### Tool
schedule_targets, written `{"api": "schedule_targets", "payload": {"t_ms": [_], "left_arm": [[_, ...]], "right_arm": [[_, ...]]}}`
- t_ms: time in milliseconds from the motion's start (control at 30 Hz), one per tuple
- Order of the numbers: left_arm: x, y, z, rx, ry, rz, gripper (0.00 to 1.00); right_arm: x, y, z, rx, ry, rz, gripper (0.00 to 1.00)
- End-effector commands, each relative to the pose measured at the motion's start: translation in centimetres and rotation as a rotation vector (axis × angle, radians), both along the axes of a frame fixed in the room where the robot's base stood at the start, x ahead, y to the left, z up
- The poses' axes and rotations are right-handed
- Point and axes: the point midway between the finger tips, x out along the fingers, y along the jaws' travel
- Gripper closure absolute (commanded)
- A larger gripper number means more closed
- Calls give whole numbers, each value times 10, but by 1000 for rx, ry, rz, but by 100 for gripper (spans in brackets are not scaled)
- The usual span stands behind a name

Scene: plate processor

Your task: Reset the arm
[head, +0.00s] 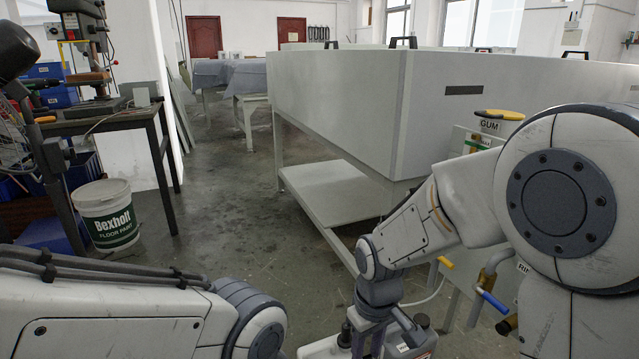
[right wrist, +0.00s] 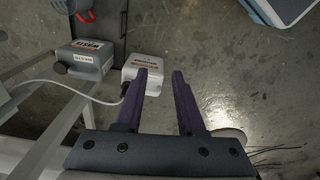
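My right arm reaches in from the right in the head view, with its gripper (head: 378,335) pointing down at the bottom centre. In the right wrist view, the two dark fingers of the right gripper (right wrist: 163,74) stand apart with nothing held between them. A white jug (right wrist: 146,68) with a label lies beyond and beside the left finger, and the floor shows past the gap. My left arm lies across the bottom left of the head view. Its gripper is outside the frame.
A large grey plate processor (head: 340,105) stands at the centre right, with a gum container (head: 497,122) beside it. A paint bucket (head: 108,215) and a workbench (head: 125,120) are at the left. A grey jug (right wrist: 82,60) stands near the white one. Open floor (head: 225,200) lies between.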

Motion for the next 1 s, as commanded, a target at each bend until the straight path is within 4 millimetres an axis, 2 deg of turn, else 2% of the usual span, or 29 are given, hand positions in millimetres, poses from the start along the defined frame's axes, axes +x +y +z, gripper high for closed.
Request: {"api": "schedule_targets", "payload": {"t_ms": [33, 100, 300, 467, 500, 767, 867, 1000], "left_arm": [[0, 0, 12, 0, 0, 0, 50], [0, 0, 17, 0, 0, 0, 50], [0, 0, 31, 0, 0, 0, 50], [0, 0, 41, 0, 0, 0, 50], [0, 0, 48, 1, 1, 0, 50], [0, 0, 107, 0, 0, 0, 50], [0, 0, 134, 0, 0, 0, 50], [0, 0, 182, 0, 0, 0, 50]], "right_arm": [[-25, 15, 28, 12, -6, 29, 62], [-56, 27, 46, 23, -1, 51, 62], [-125, 40, 81, 50, 14, 103, 62], [-171, 39, 98, 67, 29, 141, 62], [-178, 38, 105, 69, 32, 145, 62], [-173, 38, 164, 66, 33, 136, 62], [-173, 38, 191, 66, 33, 136, 62], [-173, 38, 239, 67, 32, 136, 62]]}}
